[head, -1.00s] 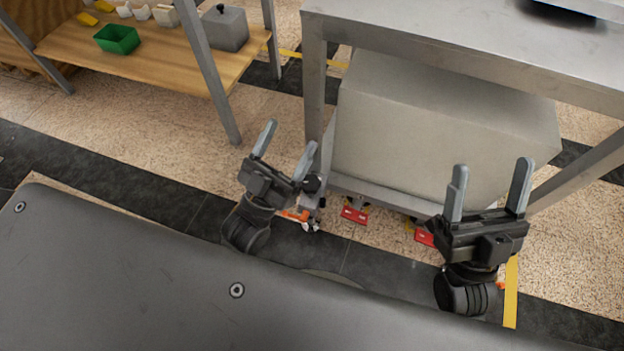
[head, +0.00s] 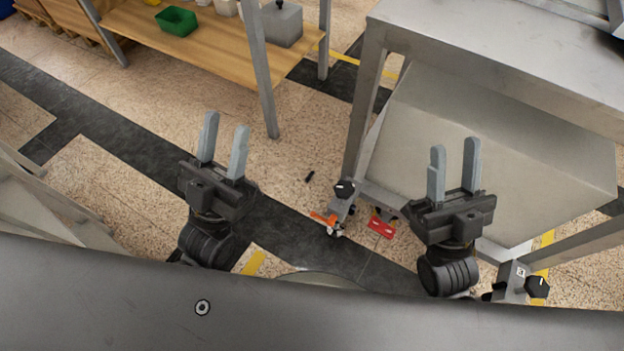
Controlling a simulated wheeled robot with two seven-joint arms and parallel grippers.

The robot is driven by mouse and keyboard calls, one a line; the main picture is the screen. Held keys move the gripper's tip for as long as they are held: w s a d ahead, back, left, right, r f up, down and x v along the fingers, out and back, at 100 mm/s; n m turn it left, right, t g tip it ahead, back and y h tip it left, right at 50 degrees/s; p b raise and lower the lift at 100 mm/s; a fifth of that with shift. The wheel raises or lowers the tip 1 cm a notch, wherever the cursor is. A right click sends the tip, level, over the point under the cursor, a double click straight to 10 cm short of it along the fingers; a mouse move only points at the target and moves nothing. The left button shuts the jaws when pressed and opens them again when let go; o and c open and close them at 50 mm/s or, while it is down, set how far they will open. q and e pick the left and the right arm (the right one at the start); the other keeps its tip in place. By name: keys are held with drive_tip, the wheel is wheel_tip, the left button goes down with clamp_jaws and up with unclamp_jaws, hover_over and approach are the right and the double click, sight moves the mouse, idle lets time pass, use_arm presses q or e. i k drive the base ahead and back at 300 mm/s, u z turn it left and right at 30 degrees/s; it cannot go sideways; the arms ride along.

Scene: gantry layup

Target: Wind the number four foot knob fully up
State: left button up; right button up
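A metal frame (head: 368,110) stands at right with a large grey box (head: 490,150) in its lower part. A black foot knob (head: 344,188) sits on a bracket at its near left corner. A second black foot knob (head: 537,287) is at the lower right, beside a small white label (head: 521,272). The label is too small to read, so I cannot tell which knob is number four. My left gripper (head: 226,122) is open and empty, left of the first knob. My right gripper (head: 455,147) is open and empty in front of the box, between the two knobs in the picture.
An orange lever (head: 322,219) and a red plate (head: 381,228) are low by the left corner. A small black piece (head: 309,176) lies on the floor. A wooden shelf (head: 200,70) with a green bin (head: 177,21) stands at upper left.

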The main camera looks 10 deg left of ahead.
sight(344, 189)
drive_tip(key=u, duration=0.65)
drive_tip(key=k, duration=1.35)
drive_tip(key=z, duration=1.5)
drive_tip(key=i, duration=0.5)
drive_tip(key=u, duration=0.05)
